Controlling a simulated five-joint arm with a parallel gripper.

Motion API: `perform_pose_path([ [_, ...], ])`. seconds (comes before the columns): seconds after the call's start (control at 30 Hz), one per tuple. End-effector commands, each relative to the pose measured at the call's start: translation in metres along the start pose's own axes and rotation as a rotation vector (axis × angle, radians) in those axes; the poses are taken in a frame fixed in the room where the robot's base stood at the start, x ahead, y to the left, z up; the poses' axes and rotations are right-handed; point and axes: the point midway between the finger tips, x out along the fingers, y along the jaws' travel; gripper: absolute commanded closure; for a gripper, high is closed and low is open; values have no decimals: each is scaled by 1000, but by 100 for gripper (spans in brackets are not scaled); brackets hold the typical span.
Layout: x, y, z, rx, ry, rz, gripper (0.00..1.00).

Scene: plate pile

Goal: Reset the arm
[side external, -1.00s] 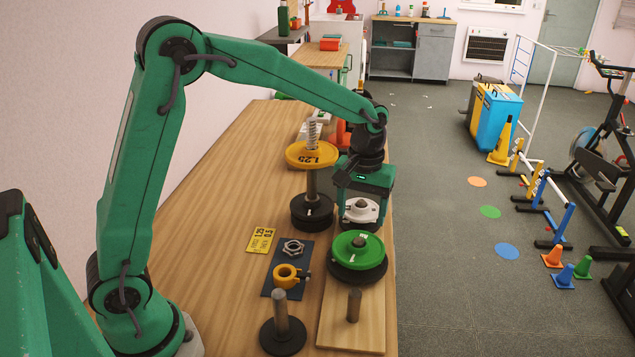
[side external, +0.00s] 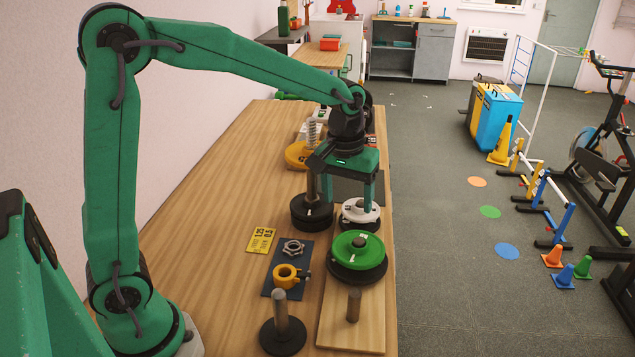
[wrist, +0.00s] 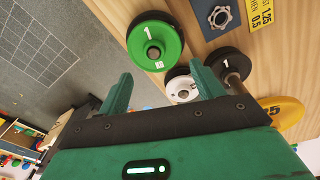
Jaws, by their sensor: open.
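My gripper (side external: 347,203) is open and empty, pointing down just above and slightly left of a white plate (side external: 360,215). The white plate lies behind a green plate (side external: 350,243) that rests on a black one. In the wrist view, my gripper (wrist: 162,80) shows two green fingers spread apart. The green plate (wrist: 155,48), white plate (wrist: 181,90) and black plates (wrist: 224,72) show beyond and between the fingers.
Black plates (side external: 312,214) on a post stand left of the white plate. A yellow plate (side external: 298,155) is farther back. Two bare posts (side external: 281,312) (side external: 354,304) stand in front, with a yellow collar (side external: 285,277) and a nut (side external: 293,247) nearby. The left of the table is clear.

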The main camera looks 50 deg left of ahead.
Motion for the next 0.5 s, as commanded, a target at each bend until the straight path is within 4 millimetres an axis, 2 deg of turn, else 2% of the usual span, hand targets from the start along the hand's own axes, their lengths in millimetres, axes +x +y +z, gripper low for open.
perform_pose_path([
  [0.2, -33, -21, 26, 77, 70, 34, 33],
  [0.5, -63, -50, 66, 185, 167, 66, 33],
])
